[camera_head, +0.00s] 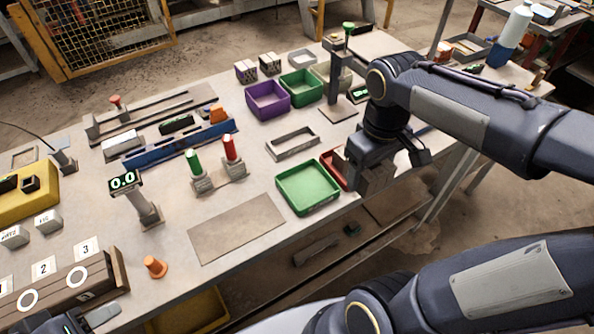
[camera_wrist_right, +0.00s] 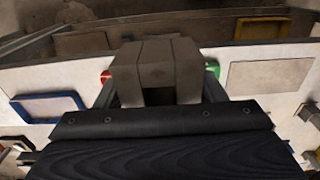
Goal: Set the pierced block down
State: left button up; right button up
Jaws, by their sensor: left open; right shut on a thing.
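The pierced block is a grey-brown hollow brick (camera_wrist_right: 158,66), held between the two fingers of my right gripper in the right wrist view. In the head view the block (camera_head: 376,181) hangs below my right gripper (camera_head: 378,168), beside the green tray and partly in front of the red tray. An opening shows in the block in the wrist view. I cannot tell its exact height above the table. My left gripper (camera_head: 84,321) shows only in part at the bottom left edge of the head view, near the numbered wooden block, with no held thing visible.
A green tray (camera_head: 308,199) and a red tray (camera_head: 333,172) lie close to the block. A flat grey-brown plate (camera_head: 237,228) lies bare on the table (camera_head: 180,270).

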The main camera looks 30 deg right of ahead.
jog(key=w+a+f, duration=0.4)
jog(key=w+a, duration=0.1)
jog(key=w, duration=0.3)
send_over(307, 188)
jog(key=f, duration=0.5)
jog(key=shift+s+d+p, duration=0.15)
jog(key=shift+s+p, duration=0.1)
jog(key=shift+p, duration=0.15)
jog(key=shift+w+f, duration=0.15)
jog(key=shift+f, duration=0.05)
jog(key=shift+w+a+f, duration=0.1)
jog(key=shift+a+f, duration=0.1)
jog(key=shift+f, duration=1.5)
jog(key=shift+f, duration=0.25)
jog(key=o, duration=0.9)
jog(key=shift+r, duration=0.1)
